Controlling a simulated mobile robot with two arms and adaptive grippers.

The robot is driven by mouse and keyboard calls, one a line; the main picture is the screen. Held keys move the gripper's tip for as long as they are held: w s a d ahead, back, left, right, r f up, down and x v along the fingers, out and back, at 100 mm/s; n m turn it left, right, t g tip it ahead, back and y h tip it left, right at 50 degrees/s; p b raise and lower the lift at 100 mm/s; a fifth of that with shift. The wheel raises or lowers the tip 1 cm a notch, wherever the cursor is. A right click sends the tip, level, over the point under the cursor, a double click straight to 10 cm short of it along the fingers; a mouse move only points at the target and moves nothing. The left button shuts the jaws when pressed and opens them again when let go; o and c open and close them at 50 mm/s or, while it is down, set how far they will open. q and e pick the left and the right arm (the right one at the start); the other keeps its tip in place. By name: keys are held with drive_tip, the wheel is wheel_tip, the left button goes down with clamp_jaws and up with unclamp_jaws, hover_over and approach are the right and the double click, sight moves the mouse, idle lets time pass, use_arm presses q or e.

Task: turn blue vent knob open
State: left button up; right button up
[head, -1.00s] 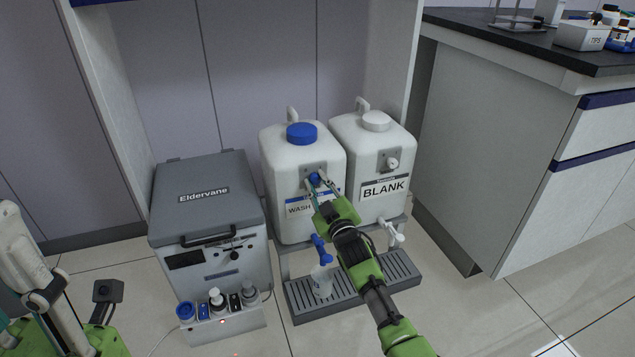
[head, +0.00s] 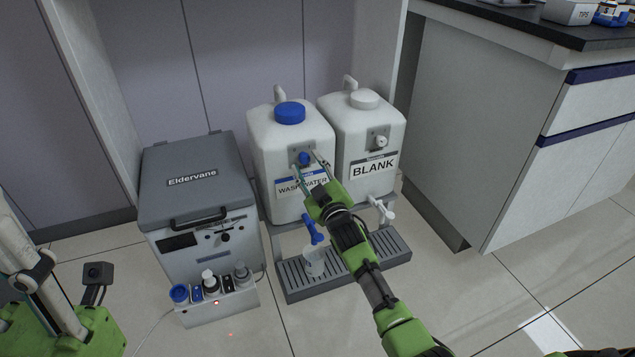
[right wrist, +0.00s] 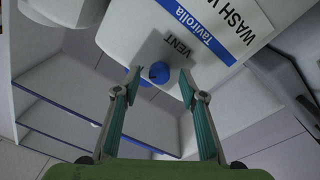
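The blue vent knob (head: 304,158) sits on a grey plate on the front of the white wash water container (head: 262,150). In the right wrist view the knob (right wrist: 158,72) shows beside the word VENT. My right gripper (head: 305,163) is open in front of the knob. In the right wrist view its two teal-padded fingers (right wrist: 160,80) are apart, with the knob showing between their tips. I see no finger clearly touching it. The exact depth between tips and knob is hard to tell. My left gripper's fingers are out of view; only my left arm shows at the lower left.
A white BLANK container (head: 345,135) with a white knob stands right beside. Below are a blue tap (head: 312,229), a white tap (head: 381,209), a cup (head: 314,262) and a grey drip tray (head: 345,282). A grey Eldervane box (head: 200,190) stands left, a bench (head: 540,130) right.

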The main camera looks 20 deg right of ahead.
drive_tip(key=s, duration=1)
drive_tip(key=shift+s+d+f, duration=0.2)
drive_tip(key=shift+s+f, duration=0.05)
drive_tip(key=shift+f, duration=0.2)
